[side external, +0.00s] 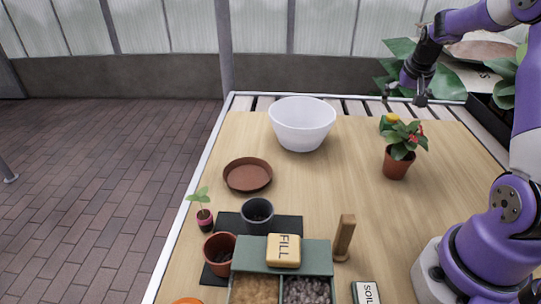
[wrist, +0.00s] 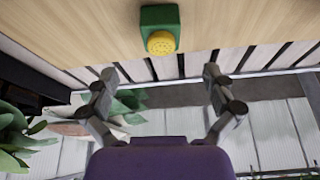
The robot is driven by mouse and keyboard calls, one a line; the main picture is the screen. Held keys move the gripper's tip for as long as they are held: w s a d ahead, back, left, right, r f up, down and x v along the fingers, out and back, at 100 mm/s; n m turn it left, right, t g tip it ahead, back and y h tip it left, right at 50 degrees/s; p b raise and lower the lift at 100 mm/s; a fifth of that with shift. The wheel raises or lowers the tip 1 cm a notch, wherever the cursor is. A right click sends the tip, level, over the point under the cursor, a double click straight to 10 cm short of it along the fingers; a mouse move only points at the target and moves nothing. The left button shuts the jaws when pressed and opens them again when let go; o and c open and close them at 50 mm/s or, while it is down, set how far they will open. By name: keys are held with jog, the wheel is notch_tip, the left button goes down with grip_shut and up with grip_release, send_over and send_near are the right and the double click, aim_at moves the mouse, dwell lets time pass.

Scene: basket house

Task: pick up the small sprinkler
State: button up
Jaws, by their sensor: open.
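The small sprinkler is a green block with a round yellow face. It lies at the table's back edge in the wrist view (wrist: 146,22). In the side external view the sprinkler (side external: 385,124) shows as a bit of green and yellow, partly hidden behind a potted plant. My gripper (side external: 404,95) is above the back right of the table, higher than the sprinkler and apart from it. In the wrist view my gripper (wrist: 161,76) has its two fingers spread wide with nothing between them. The sprinkler appears beyond the fingertips, centred between them.
A flowering plant in a terracotta pot (side external: 397,164) stands just in front of the sprinkler. A white bowl (side external: 302,128) is to the left. A brown saucer (side external: 248,176), pots, and a green tray (side external: 312,255) with a yellow FILL block are farther forward. The table's middle is clear.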

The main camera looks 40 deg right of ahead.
aim_at(394, 117)
jog(key=x, duration=0.9)
jog(key=shift+w+d, duration=0.1)
jog(key=shift+w, duration=0.05)
jog(key=c, duration=1.3)
